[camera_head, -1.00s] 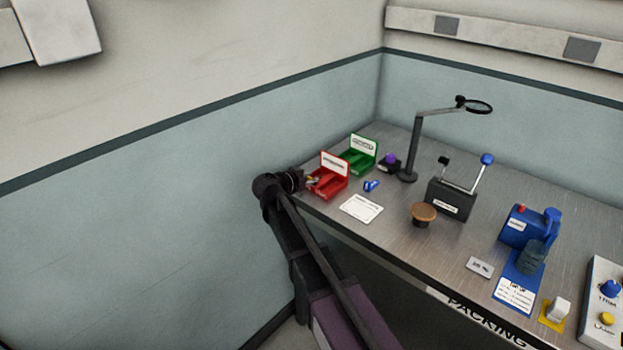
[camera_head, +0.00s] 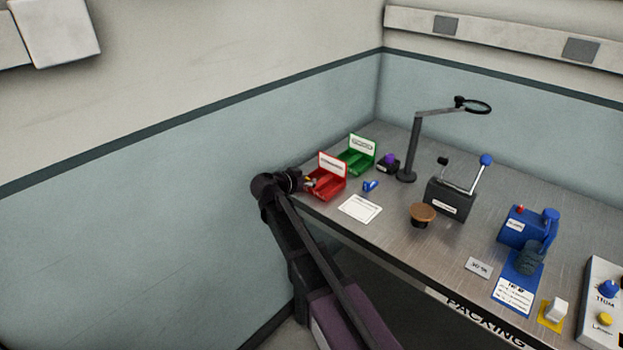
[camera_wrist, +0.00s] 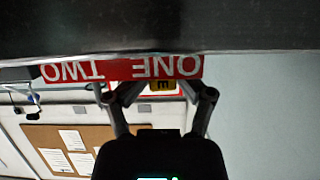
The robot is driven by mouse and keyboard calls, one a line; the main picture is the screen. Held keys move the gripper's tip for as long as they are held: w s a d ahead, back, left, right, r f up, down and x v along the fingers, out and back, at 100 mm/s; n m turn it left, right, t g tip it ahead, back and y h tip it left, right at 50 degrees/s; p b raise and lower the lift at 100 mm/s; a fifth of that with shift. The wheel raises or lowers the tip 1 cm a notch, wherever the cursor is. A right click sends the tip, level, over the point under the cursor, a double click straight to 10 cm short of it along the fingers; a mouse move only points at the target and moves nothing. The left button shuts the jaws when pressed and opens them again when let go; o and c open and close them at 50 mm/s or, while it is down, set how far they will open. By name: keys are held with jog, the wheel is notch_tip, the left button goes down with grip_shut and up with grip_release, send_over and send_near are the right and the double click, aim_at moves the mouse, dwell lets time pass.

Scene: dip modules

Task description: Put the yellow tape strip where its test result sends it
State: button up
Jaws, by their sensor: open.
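My gripper (camera_head: 304,182) is at the left end of the bench, at the open side of the red tray (camera_head: 327,187). In the wrist view its two fingers (camera_wrist: 160,92) stand apart. A small yellow piece with a dark letter (camera_wrist: 163,86) shows between the fingertips, in front of a red surface; it looks like the tape strip. I cannot tell whether it touches a finger. In the head view only a speck of yellow shows by the gripper. The green tray (camera_head: 355,163) stands behind the red one. Both have white labels too small to read.
A white card (camera_head: 360,209), a blue clip-like item (camera_head: 371,186) and a purple-topped button (camera_head: 389,162) lie near the trays. A lamp stand (camera_head: 411,150), a lever press (camera_head: 451,197) and a blue machine (camera_head: 525,228) stand farther right. The wall is close on the left.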

jog(key=shift+a+r+p, duration=0.15)
jog(key=shift+a+p, duration=0.05)
jog(key=shift+p, duration=0.1)
jog(key=p+v, duration=0.4)
jog(key=v, duration=0.7)
jog(key=shift+s+a+r, duration=0.15)
jog(key=shift+a+r, duration=0.05)
